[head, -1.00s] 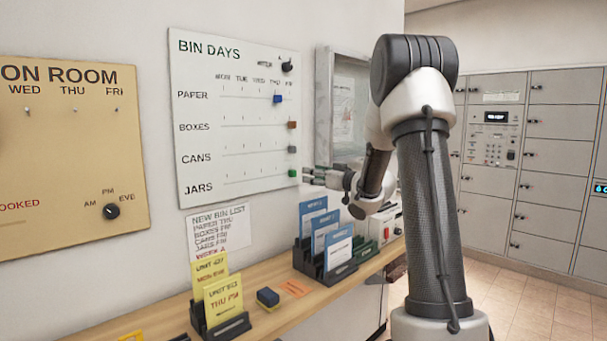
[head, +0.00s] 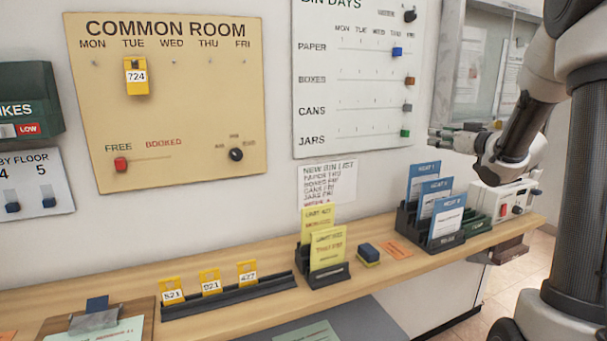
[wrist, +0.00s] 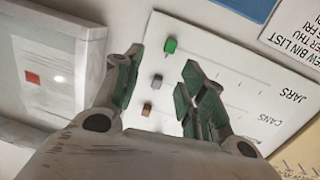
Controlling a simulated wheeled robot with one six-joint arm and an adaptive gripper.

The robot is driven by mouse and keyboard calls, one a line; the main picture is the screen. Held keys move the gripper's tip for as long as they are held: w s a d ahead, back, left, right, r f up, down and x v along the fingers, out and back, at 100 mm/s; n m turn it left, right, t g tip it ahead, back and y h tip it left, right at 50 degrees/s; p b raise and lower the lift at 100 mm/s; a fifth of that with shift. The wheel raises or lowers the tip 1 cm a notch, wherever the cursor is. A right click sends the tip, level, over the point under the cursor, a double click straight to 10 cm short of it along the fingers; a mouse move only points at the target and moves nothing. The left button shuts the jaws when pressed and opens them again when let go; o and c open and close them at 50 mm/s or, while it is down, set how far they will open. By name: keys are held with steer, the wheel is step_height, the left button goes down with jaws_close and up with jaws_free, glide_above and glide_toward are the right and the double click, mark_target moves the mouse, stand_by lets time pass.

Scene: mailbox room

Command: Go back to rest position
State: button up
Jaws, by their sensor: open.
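My gripper (head: 455,138) is open and empty at the right of the head view, just right of the Bin Days board (head: 343,130). In the wrist view my gripper's two fingers (wrist: 160,90) stand apart in front of the board (wrist: 225,85). The green slider knob (wrist: 170,45) shows between and beyond the fingertips, with grey and brown knobs nearer. In the head view the green knob (head: 405,133) sits at the right end of the Jars row, left of my fingertips. No contact with it shows.
A wooden shelf (head: 240,300) runs below, holding blue card holders (head: 436,205), yellow cards (head: 325,245) and numbered yellow tags (head: 210,282). A glass-fronted case (head: 487,70) hangs behind my arm. The Common Room board (head: 180,110) is on the left wall.

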steer(key=s+a+m+g+h, duration=0.25)
steer(key=s+g+h, duration=0.3)
steer(key=s, duration=0.95)
steer(key=s+a+f+g, duration=0.2)
steer(key=s+a, duration=0.1)
steer(key=s, duration=0.5)
steer(key=s+a+f+g+y, duration=0.1)
steer(key=s+a+f+g, duration=0.1)
steer(key=s, duration=0.6)
steer(key=s+a+f+g, duration=0.3)
steer(key=s, duration=0.5)
steer(key=shift+a+f+y, duration=0.35)
steer(key=shift+m, duration=0.25)
stand_by(0.3)
